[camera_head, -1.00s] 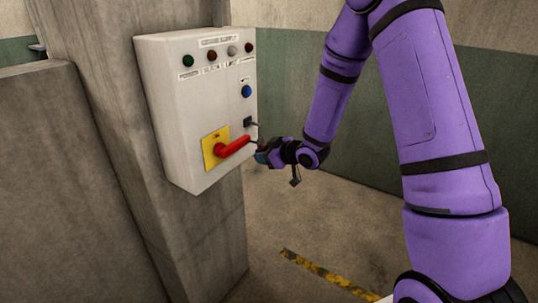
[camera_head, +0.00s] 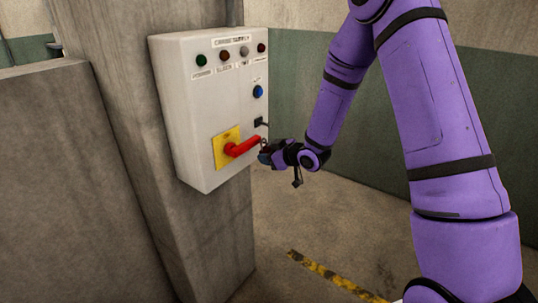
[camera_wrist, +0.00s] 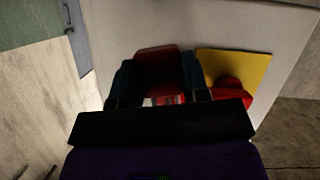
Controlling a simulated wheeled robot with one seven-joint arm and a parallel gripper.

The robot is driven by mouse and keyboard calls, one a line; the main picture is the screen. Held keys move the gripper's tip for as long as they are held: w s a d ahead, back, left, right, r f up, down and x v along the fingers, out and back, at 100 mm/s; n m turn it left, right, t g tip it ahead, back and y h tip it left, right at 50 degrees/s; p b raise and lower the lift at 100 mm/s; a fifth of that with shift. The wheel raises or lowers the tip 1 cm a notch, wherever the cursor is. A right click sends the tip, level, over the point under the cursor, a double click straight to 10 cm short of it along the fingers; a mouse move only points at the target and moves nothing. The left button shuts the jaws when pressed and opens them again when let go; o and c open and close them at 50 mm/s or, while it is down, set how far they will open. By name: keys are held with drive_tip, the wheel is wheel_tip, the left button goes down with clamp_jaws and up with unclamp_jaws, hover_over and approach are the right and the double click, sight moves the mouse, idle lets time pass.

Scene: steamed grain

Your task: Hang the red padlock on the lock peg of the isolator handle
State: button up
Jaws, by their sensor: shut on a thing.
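The isolator handle (camera_head: 243,147) is red and sits on a yellow plate (camera_head: 221,154) at the lower front of a pale control box (camera_head: 195,100). My gripper (camera_head: 264,155) is at the right end of the handle, close in front of the box. In the wrist view my gripper (camera_wrist: 158,85) is shut on the red padlock (camera_wrist: 157,58), which shows dark red between the two fingers. The yellow plate (camera_wrist: 235,65) and red handle (camera_wrist: 232,90) lie just to the right there. The lock peg and the padlock's shackle cannot be made out clearly.
The box carries several coloured lamps along its top, a blue button (camera_head: 258,91) and a small black switch (camera_head: 260,122) above my gripper. It is fixed to a concrete pillar (camera_head: 120,120). A low concrete wall stands left. The floor (camera_head: 300,220) on the right is open.

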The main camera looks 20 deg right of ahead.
idle(0.3)
drive_tip(key=o, duration=1)
drive_tip(key=shift+o, duration=0.2)
drive_tip(key=s+d+r+m+g+h, duration=0.15)
drive_tip(key=s+d+r+h, duration=0.3)
drive_tip(key=s+r, duration=0.5)
drive_tip(key=s+d+r+m+h, duration=0.3)
drive_tip(key=s+d+r, duration=0.3)
drive_tip(key=s+r, duration=0.3)
drive_tip(key=s+a+r+m+g, duration=0.1)
drive_tip(key=s+r+m+g, duration=0.1)
drive_tip(key=s, duration=0.8)
drive_tip(key=s+a+r+m+g, duration=0.2)
drive_tip(key=s+r, duration=0.3)
drive_tip(key=s, duration=0.6)
drive_tip(key=shift+s+a+r+g, duration=0.15)
drive_tip(key=shift+s+r+g, duration=0.1)
drive_tip(key=shift+g, duration=0.2)
